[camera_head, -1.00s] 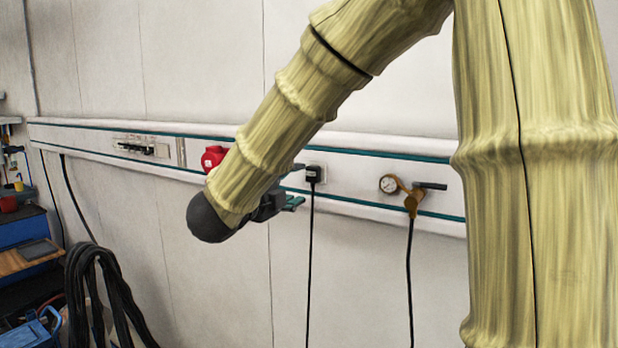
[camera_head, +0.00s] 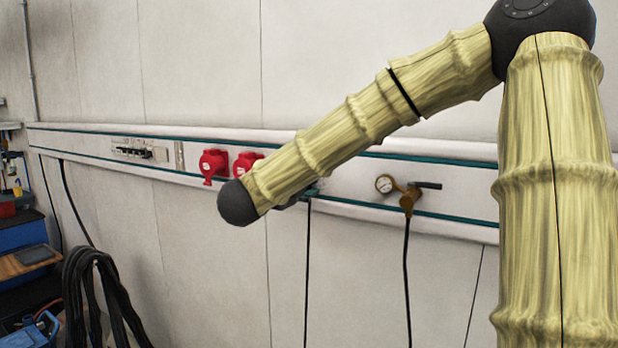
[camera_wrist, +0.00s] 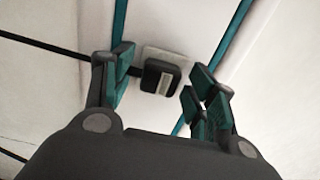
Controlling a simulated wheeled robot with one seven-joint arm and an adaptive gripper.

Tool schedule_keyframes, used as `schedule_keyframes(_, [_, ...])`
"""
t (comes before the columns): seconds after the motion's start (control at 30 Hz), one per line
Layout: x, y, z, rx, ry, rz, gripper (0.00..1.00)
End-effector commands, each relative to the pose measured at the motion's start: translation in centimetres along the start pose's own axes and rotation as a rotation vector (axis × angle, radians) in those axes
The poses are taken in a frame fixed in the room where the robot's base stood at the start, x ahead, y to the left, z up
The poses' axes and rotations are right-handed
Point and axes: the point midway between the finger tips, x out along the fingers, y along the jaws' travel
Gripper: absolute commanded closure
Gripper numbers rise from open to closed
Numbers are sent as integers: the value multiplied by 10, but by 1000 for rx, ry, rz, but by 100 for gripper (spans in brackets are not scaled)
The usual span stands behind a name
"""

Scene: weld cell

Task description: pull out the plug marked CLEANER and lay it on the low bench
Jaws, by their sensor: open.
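In the wrist view a black plug (camera_wrist: 160,77) with a pale label sits in a light socket plate on the wall rail. The label is too small to read. Its black cable runs off to the left, past the left finger. My gripper (camera_wrist: 157,85) is open, with a teal-padded finger on either side of the plug and a gap to each; it appears apart from the plug. In the head view my arm hides the plug and most of the gripper; the plug's cable (camera_head: 308,270) hangs below. The low bench is not recognisable in either view.
Two red sockets (camera_head: 213,163) are on the rail left of my arm. A gauge with a brass valve (camera_head: 408,198) and hanging hose is to the right. Black cables (camera_head: 92,290) hang in a coil at lower left, near a blue workbench (camera_head: 22,235).

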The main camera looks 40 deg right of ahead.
Motion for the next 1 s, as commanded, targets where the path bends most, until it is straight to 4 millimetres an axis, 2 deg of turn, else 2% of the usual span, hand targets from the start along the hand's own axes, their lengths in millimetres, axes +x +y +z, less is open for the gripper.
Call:
schedule_keyframes(0.97, [0,0,-1,0,2,1,43])
schedule_keyframes(1.0, [0,0,-1,0,2,1,48])
